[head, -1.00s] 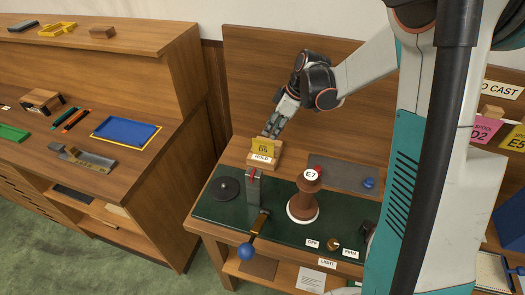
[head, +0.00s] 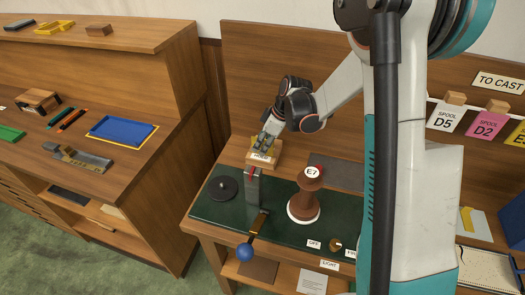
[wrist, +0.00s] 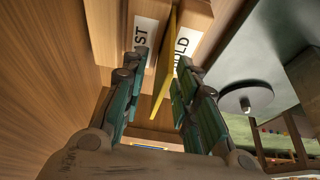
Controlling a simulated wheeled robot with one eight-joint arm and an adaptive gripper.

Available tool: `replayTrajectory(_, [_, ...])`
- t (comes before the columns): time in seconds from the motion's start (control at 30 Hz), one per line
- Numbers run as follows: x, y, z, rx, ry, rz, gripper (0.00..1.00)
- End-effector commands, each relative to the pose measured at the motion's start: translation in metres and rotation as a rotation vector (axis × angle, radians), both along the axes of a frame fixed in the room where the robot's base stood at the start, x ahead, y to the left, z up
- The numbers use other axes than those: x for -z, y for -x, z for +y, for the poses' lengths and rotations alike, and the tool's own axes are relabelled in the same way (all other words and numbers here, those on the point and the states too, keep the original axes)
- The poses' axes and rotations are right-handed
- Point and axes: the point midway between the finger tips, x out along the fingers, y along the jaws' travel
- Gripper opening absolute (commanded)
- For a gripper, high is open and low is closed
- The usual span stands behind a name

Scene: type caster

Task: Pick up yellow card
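The yellow card (wrist: 164,72) stands upright, edge-on, between my two fingers in the wrist view. My gripper (wrist: 158,85) is open around it, with a gap visible on each side of the card. In the head view, my gripper (head: 264,142) covers most of the card, which stands in a small wooden holder (head: 275,160) with a white label at the back of the bench. The wrist view shows the holder's wooden blocks (wrist: 194,14) and partly hidden labels either side of the card. The card's lower edge is hidden.
A grey metal post (head: 253,188) stands just in front of the holder. A brown spool marked E7 (head: 304,200) is to the right, a dark disc (head: 223,188) to the left. A lever with a blue knob (head: 245,252) projects at the front. White and pink cards (head: 487,121) hang at right.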

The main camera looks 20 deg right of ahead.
Motion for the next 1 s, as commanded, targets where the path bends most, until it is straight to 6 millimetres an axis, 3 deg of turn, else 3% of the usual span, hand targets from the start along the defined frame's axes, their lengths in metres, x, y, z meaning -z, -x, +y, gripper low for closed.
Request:
replayTrajectory(0.07, [-0.001, 0.0, 0.0, 0.0, 0.0, 0.0, 0.28])
replayTrajectory(0.2, [-0.001, 0.0, 0.0, 0.0, 0.0, 0.0, 0.0])
replayTrajectory(0.67, [-0.003, 0.0, 0.0, 0.0, 0.0, 0.0, 0.0])
replayTrajectory(0.87, [-0.02, 0.0, 0.0, 0.0, 0.0, 0.0, 0.0])
replayTrajectory(1.0, [-0.045, 0.0, 0.0, 0.0, 0.0, 0.0, 0.0])
